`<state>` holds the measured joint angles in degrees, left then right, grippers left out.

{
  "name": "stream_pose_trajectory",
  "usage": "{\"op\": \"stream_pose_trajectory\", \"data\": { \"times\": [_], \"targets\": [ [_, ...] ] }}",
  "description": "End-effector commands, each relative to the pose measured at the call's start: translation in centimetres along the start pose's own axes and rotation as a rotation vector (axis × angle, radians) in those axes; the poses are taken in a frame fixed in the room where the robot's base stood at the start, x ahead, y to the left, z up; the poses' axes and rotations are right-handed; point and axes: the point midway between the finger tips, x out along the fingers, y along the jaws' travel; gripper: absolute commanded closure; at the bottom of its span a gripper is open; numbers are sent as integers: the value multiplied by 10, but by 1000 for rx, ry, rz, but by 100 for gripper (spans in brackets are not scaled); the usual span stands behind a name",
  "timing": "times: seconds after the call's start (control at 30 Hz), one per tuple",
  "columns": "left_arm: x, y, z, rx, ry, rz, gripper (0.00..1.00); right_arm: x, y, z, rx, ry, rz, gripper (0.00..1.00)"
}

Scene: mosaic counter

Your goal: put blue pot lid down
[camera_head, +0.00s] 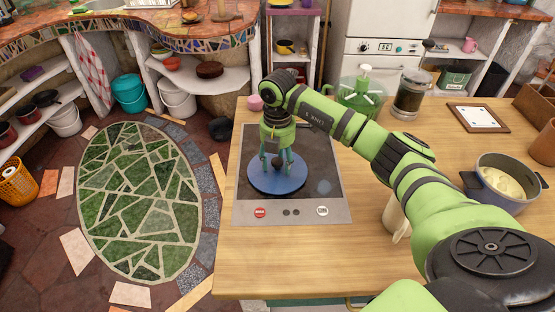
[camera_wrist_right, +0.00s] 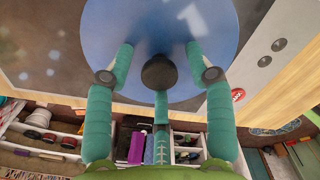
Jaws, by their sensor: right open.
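The blue pot lid (camera_head: 277,182) lies flat on the dark cooktop, a round disc with a black knob (camera_head: 277,161). In the right wrist view the lid (camera_wrist_right: 160,25) fills the top middle, and its knob (camera_wrist_right: 159,72) stands between my fingers. My right gripper (camera_head: 276,158) points down over the lid, its teal fingers spread around the knob and apart from it. Whether the fingertips touch the lid is unclear. The blue-grey pot (camera_head: 490,193), with pale food inside, stands uncovered at the right of the counter. My left gripper is out of view.
The cooktop (camera_head: 325,208) has a control strip along its front. The front left wooden counter is clear.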

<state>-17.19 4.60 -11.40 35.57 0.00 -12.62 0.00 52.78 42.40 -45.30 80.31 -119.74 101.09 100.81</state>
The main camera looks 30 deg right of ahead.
Motion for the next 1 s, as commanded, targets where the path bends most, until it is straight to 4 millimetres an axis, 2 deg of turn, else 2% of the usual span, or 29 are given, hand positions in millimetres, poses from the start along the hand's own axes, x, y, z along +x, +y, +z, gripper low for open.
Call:
{"op": "stream_pose_trajectory", "data": {
  "times": [0.17,0.4,0.53,0.7,1.0],
  "targets": [
    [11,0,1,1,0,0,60,-26,1,1,-1,-2,8,46],
    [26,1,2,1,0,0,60,-80,2,0,0,-1,8,46],
    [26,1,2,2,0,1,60,-105,1,1,0,-2,5,46],
    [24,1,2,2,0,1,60,-118,0,0,0,-1,3,46],
    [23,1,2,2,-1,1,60,-120,0,0,1,0,2,46]
  ]
}}
